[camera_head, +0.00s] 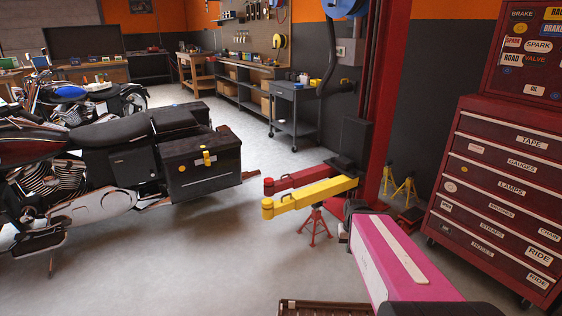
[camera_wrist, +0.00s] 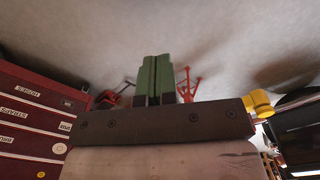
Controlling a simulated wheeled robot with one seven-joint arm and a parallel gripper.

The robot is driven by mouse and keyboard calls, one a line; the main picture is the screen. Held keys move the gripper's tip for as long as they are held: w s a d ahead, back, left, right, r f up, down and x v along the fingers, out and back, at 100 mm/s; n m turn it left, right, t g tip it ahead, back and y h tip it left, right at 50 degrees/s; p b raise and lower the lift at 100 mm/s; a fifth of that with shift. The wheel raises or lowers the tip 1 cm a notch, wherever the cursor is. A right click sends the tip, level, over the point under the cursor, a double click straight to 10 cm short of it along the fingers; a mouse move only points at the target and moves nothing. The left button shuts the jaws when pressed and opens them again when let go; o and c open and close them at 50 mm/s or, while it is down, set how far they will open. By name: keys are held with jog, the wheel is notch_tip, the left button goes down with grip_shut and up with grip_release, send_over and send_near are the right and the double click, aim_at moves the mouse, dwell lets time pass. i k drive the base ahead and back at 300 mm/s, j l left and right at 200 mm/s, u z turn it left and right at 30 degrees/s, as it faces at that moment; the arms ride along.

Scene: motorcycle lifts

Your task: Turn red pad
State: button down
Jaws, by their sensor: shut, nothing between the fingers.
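The red lift arm (camera_head: 305,178) reaches left from the red post, with a red pad (camera_head: 268,186) at its free end. A yellow lift arm (camera_head: 310,195) lies just in front of it, with a yellow pad (camera_head: 267,207) at its end. My gripper (camera_wrist: 157,62) shows in the wrist view with its green fingers shut together and nothing between them. It is apart from the red pad, which I cannot make out in the wrist view. In the head view my pink arm is at the lower right and my fingers cannot be made out.
A motorcycle with a black case (camera_head: 200,165) stands to the left of the lift arms. A red tool cabinet (camera_head: 500,195) stands at the right. A red jack stand (camera_head: 316,226) is under the yellow arm. A dark cart (camera_head: 297,108) stands behind. Floor left of the pads is clear.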

aim_at(268, 181)
jog(key=i+u, duration=0.2)
jog(key=u, duration=0.2)
jog(key=i+l+u, duration=0.1)
jog(key=u, duration=0.3)
jog(key=i+l+u, duration=0.2)
jog(key=i+l, duration=0.45)
jog(key=i+l+u, duration=0.2)
jog(key=i+l, duration=0.5)
jog(key=l, duration=0.1)
